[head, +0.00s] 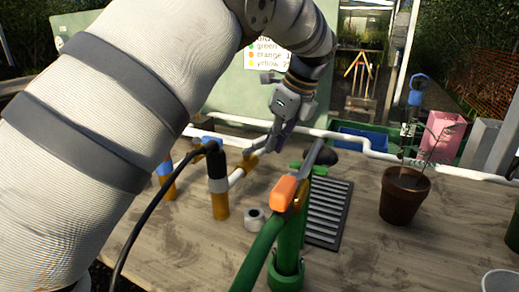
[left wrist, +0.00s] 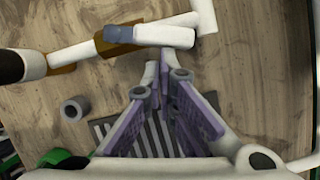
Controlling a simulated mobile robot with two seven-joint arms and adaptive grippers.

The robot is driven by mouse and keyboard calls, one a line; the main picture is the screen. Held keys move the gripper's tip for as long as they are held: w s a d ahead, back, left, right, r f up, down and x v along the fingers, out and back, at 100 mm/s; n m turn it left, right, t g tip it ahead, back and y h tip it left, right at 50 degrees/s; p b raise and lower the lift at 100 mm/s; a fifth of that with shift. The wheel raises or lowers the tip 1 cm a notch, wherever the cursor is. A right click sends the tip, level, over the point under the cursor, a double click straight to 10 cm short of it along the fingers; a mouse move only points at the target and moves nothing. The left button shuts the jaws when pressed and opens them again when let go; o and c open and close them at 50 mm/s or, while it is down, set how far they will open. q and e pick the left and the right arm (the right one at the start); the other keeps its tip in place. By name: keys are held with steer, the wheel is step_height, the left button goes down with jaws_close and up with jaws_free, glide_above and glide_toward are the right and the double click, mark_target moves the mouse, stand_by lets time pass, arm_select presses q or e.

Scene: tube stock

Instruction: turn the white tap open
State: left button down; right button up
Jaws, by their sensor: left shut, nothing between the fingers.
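The white tap shows best in the left wrist view, where its white bar-like part (left wrist: 165,36) with a blue-grey end lies beside a brass-coloured fitting (left wrist: 116,37) on white pipe. In the head view the white pipe (head: 237,175) and brass fitting (head: 250,163) stand left of my gripper; the tap's far part is hidden there. My left gripper (head: 274,144) is shut and empty, pointing down close to the tap. In the left wrist view its closed fingertips (left wrist: 165,62) are just below the white bar; I cannot tell whether they touch. My right gripper is not in view.
A green post (head: 287,245) and an orange hose connector (head: 285,194) stand nearby. A grey ring (head: 255,218) and slatted grate (head: 328,213) lie on the wooden table. A potted plant (head: 403,197) stands right. White pipe (head: 460,172) runs along the back.

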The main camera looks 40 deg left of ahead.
arm_select(q)
steer(key=n, duration=0.1)
steer(key=w+a+n+g, duration=0.1)
steer(key=n, duration=0.1)
steer(key=shift+a+b, duration=0.15)
steer(key=shift+b, duration=0.25)
steer(key=shift+r, duration=0.1)
